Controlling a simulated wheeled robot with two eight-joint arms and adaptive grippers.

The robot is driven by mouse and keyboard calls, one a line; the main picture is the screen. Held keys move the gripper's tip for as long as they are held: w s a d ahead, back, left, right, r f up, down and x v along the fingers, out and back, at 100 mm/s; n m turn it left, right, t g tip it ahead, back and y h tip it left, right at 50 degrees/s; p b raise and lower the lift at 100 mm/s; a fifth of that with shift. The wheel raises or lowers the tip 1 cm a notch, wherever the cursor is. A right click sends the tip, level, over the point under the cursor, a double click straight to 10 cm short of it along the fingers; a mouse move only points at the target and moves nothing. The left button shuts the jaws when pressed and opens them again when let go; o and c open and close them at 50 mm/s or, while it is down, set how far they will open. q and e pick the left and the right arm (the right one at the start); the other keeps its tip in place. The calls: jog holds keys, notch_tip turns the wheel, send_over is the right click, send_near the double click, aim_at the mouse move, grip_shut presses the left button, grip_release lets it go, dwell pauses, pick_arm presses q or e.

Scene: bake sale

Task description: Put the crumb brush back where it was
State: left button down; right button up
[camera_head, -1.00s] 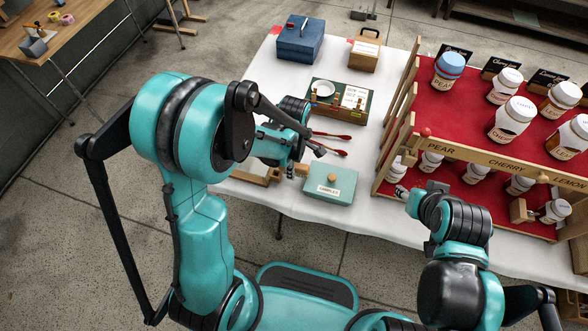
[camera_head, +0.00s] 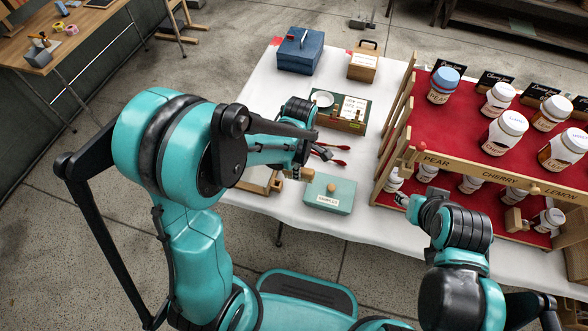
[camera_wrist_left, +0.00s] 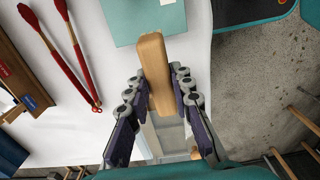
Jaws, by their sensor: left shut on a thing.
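The crumb brush shows as a pale wooden block (camera_wrist_left: 154,72) between the fingers of my left gripper (camera_wrist_left: 155,90) in the left wrist view. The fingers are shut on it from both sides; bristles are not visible. In the head view my left gripper (camera_head: 303,160) is over the table's near left part, with the brush (camera_head: 299,174) at its tip, beside the teal samples box (camera_head: 330,195). A wooden-edged tray (camera_head: 262,186) lies below and left of it, partly hidden by the arm. My right gripper (camera_head: 404,200) is near the shelf's front left; its fingers are too small to judge.
Red-handled tongs (camera_head: 333,160) lie behind the samples box, near a dark green case (camera_head: 357,127). A blue box (camera_head: 300,60) and a wooden box (camera_head: 363,67) stand farther back. The jar shelf (camera_head: 450,163) fills the right. White cloth (camera_head: 262,88) is bare at left.

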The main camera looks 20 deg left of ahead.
pick_arm(q)
jog(key=s+d+r+n+p, duration=0.1)
jog(key=s+d+r+p, duration=0.1)
jog(key=d+r, duration=0.5)
jog(key=w+a+f+n, duration=0.1)
jog(key=a+f+n, duration=0.1)
jog(key=n, duration=0.2)
jog(key=a+f+n+b, duration=0.1)
jog(key=a+f+n, duration=0.2)
jog(key=n, duration=0.1)
jog(key=w+a+f+n+g+b, duration=0.1)
jog(key=a+f+n, duration=0.2)
jog(key=n, duration=0.1)
jog(key=shift+w+f+y, duration=0.15)
jog(key=shift+w+y, duration=0.15)
jog(key=shift+a+f+n, duration=0.1)
jog(key=shift+f+n, duration=0.05)
jog(key=shift+n, duration=0.15)
jog(key=shift+f+b, duration=2.25)
jog(key=shift+f, duration=1)
jog(key=shift+f+b, duration=0.55)
jog(key=c, duration=1.3)
grip_release()
jog(key=shift+o, duration=0.2)
